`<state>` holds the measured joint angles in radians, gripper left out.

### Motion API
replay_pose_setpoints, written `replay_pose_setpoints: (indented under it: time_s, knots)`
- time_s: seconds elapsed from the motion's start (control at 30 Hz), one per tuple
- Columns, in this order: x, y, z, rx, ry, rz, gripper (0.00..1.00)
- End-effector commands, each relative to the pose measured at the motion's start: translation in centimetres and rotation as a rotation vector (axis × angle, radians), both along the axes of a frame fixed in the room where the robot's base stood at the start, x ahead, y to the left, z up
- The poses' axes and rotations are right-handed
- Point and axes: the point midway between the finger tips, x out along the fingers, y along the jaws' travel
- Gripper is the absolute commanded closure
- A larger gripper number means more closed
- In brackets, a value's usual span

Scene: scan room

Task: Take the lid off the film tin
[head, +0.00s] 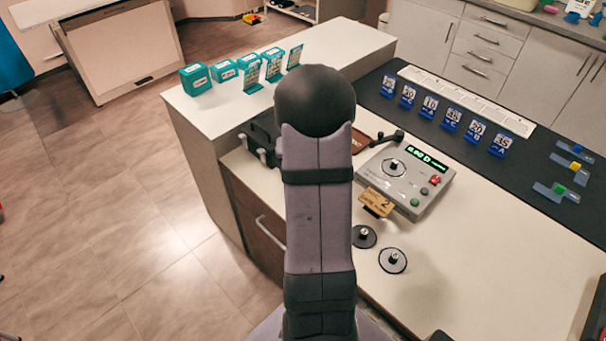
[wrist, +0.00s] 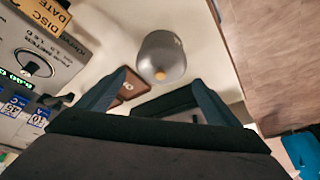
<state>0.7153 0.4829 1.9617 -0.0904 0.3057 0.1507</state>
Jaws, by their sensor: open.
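In the wrist view, a grey cylinder (wrist: 162,52), which looks like the film tin, stands on the pale counter with a small orange-yellow spot at its near end. I cannot make out a seam between its lid and body. My gripper (wrist: 160,98) is open, its two dark fingers spread wide with nothing between them. The cylinder is ahead of the fingertips and apart from them. In the head view, my arm covers both the gripper and the cylinder.
A grey meter (head: 408,178) with a green display stands on the counter (head: 470,275), with two dark discs with knobs (head: 392,260) (head: 363,237) in front. A brown tray (wrist: 127,84) lies near the cylinder. Several blue number stands (head: 452,119) line the dark mat.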

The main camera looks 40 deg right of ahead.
Motion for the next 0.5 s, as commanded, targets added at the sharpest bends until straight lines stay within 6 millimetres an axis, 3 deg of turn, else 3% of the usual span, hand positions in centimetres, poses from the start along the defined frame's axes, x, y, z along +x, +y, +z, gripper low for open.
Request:
replay_pose_setpoints:
  time_s: [0.3,0.5]
  knots:
    - [0.8,-0.7,-2.9,0.001,0.001,0.000,0.14]
    - [1.0,-0.9,-3.6,0.001,0.000,-0.001,0.14]
